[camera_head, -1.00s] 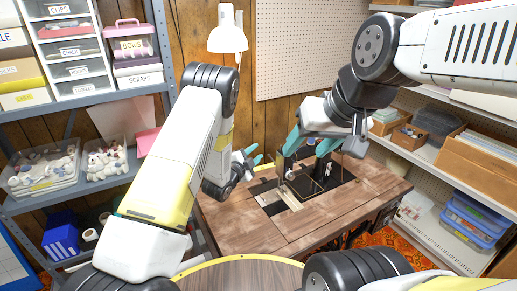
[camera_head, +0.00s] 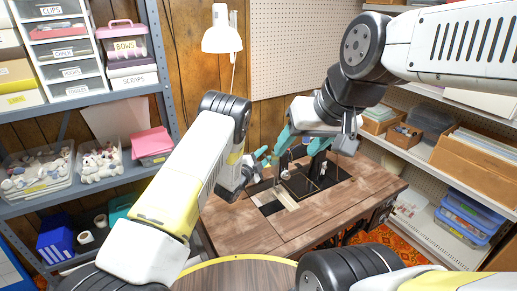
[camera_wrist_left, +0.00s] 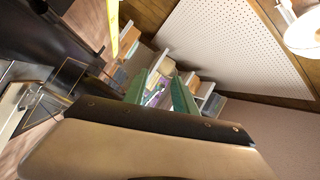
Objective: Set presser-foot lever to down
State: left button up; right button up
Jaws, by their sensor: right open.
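The black sewing machine (camera_head: 318,168) stands on the wooden treadle table (camera_head: 262,232); its dark body with gold lines also fills the left of the left wrist view (camera_wrist_left: 65,78). The presser-foot lever is too small or hidden to make out. My left gripper (camera_head: 264,157) is just left of the machine, above the table; its green fingers stand apart in the left wrist view (camera_wrist_left: 161,92), with nothing clearly held. My right gripper (camera_head: 303,146) is over the machine from behind, its teal fingers spread. They hide part of the machine, and contact cannot be told.
A white lamp (camera_head: 222,37) and a pegboard (camera_head: 295,50) are at the wall behind. Shelves with boxes stand on both sides. The table's front (camera_head: 300,228) is clear. A round wooden top with a yellow rim (camera_head: 240,275) is nearest me. My two grippers are close together.

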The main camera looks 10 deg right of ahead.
pick_arm(q)
jog(key=c, duration=0.6)
jog(key=shift+r, duration=0.1)
grip_shut()
jog(key=shift+w, duration=0.1)
